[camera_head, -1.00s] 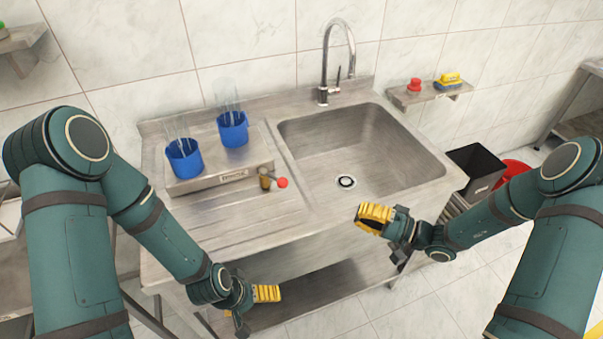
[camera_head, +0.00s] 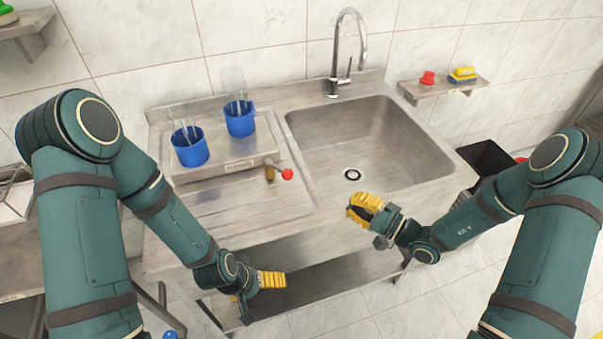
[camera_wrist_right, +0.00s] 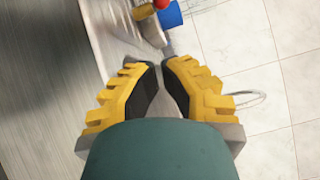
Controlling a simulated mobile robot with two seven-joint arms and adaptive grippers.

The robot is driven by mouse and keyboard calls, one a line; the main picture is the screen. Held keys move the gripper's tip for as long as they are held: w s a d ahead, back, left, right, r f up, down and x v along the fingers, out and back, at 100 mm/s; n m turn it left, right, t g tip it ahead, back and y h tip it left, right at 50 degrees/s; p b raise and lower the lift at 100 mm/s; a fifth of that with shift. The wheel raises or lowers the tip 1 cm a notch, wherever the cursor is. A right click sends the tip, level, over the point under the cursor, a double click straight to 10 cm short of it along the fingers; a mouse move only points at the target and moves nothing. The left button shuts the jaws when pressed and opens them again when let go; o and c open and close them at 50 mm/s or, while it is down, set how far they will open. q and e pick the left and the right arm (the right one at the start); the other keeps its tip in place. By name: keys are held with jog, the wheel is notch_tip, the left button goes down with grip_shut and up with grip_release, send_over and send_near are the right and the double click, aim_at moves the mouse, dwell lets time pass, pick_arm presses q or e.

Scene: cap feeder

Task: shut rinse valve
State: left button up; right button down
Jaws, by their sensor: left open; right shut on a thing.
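The rinse valve (camera_head: 270,173) is a small brass body at the front edge of the metal rinser box (camera_head: 222,170). Its red ball knob (camera_head: 287,174) sticks out to the right. In the right wrist view the red knob (camera_wrist_right: 160,4) shows at the top edge, beyond my fingertips. My right gripper (camera_head: 362,212) is over the sink's front edge, right of and nearer than the knob, apart from it. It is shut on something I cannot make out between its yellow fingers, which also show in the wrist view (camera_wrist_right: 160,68). My left gripper (camera_head: 272,280) is open, low in front of the counter.
Two blue cups (camera_head: 190,147) with clear tubes stand on the rinser box. The sink basin (camera_head: 360,130) with a tall faucet (camera_head: 338,50) is to the right. A wall shelf (camera_head: 440,88) holds a red item and a yellow-blue one. The drainboard (camera_head: 240,212) before the valve is clear.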

pick_arm(q)
jog(key=shift+s+f, duration=0.1)
jog(key=shift+f, duration=0.1)
pick_arm(e)
jog(key=x, duration=1.6)
jog(key=shift+w+a, duration=0.15)
jog(key=shift+a, duration=0.05)
pick_arm(q)
jog(key=shift+f, duration=0.1)
pick_arm(e)
jog(key=shift+a, duration=0.1)
